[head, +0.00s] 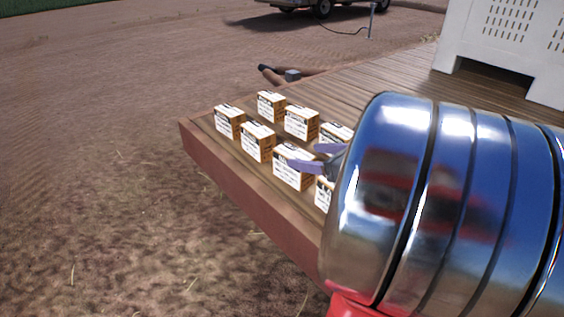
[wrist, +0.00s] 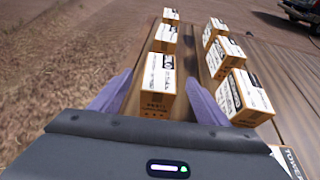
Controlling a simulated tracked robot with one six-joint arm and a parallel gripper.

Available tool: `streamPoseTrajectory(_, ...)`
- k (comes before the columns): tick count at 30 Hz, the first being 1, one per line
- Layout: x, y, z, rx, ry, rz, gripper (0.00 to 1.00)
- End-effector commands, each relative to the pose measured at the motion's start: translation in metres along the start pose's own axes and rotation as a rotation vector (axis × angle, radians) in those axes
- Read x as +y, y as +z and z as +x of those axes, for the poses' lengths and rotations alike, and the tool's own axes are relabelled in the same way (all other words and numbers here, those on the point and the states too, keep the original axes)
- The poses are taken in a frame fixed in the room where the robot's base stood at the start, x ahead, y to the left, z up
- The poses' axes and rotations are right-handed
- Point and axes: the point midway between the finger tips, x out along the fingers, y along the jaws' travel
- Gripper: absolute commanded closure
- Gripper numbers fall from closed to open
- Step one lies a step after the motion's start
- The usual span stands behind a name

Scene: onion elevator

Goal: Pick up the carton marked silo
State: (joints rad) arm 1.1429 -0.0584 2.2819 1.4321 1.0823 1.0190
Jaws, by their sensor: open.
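The carton whose label seems to end in "LO" (wrist: 158,80), likely the silo one, is the near carton of the left row in the wrist view. It is white and tan with dark print and stands upright. It appears to be the front-row carton (head: 293,170) by my fingers in the head view. My gripper (wrist: 158,77) is open, with a purple finger to either side of this carton in the picture. In the head view, my gripper (head: 304,156) is at about the carton's top. I cannot tell how far the fingers reach along its sides.
Similar cartons stand close by in two rows, such as one to the right (wrist: 240,95) and one behind (wrist: 164,39). A carton marked TOWER (wrist: 291,160) is at the lower right. The wooden deck (head: 390,85) ends beside the front row. A white crate (head: 500,45) stands behind.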

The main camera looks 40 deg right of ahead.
Motion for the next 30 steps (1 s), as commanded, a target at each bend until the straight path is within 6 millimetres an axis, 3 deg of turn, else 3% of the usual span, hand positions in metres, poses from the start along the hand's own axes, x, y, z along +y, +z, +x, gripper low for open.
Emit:
streamPoseTrajectory(12,0.000,0.001,0.044,0.001,0.002,0.000,0.31)
streamPoseTrajectory(30,0.000,0.002,0.046,0.001,0.001,-0.001,0.32)
